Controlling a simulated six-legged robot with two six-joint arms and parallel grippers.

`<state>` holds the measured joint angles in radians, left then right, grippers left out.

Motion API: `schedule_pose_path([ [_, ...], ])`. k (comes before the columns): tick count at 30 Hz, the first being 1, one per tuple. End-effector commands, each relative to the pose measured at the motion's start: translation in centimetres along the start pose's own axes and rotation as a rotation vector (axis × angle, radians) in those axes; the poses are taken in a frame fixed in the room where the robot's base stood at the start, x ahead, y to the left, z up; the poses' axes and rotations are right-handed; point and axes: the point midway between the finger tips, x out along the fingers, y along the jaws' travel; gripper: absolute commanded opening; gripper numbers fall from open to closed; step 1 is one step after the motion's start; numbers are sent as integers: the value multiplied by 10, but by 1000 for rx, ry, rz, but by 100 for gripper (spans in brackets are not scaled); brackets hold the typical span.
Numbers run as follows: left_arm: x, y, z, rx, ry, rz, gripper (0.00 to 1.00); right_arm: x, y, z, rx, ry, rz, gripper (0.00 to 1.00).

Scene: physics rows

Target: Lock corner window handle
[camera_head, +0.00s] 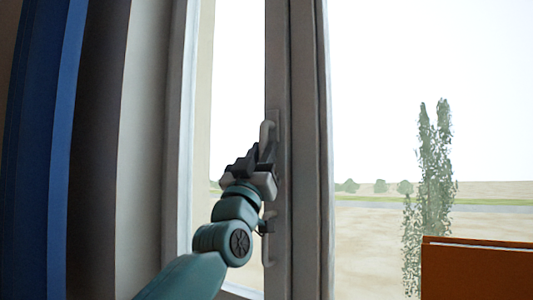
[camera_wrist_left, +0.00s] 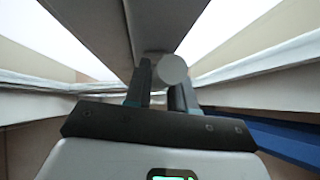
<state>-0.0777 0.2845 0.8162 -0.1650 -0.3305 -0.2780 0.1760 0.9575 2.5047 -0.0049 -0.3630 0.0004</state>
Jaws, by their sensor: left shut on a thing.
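The window frame post (camera_head: 278,90) is grey and stands upright in the middle of the head view. A light grey upper handle (camera_head: 269,129) is on its left face, with its lower part hidden by my gripper. A second light handle (camera_head: 268,250) sits lower on the same post and points up and down. My left gripper (camera_head: 265,152) is shut on the upper handle. In the left wrist view, the rounded grey handle end (camera_wrist_left: 173,69) lies between the fingers of my left gripper (camera_wrist_left: 162,88). My right gripper is not in view.
A blue curtain-like panel (camera_head: 40,150) and pale upright wall edges stand at the left. An orange object (camera_head: 476,268) is at the lower right. Glass panes flank the post, with a tree (camera_head: 434,160) outside.

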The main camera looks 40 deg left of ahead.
Motion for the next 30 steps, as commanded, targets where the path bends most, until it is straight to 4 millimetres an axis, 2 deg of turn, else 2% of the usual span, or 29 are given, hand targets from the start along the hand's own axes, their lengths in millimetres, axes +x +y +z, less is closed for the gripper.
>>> schedule_pose_path([
  [12,0,0,2,-3,-5,2,0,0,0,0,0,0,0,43],
  [13,0,0,2,-3,-5,2,34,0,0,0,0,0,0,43],
  [14,0,1,2,-3,-5,2,44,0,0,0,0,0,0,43],
  [15,0,1,2,-3,-5,1,45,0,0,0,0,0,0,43],
  [24,-3,2,1,-1,-2,1,45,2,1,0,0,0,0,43],
  [26,-9,2,2,-3,-2,1,45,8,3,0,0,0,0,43],
  [30,-36,2,5,-4,-1,1,45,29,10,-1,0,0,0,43],
])
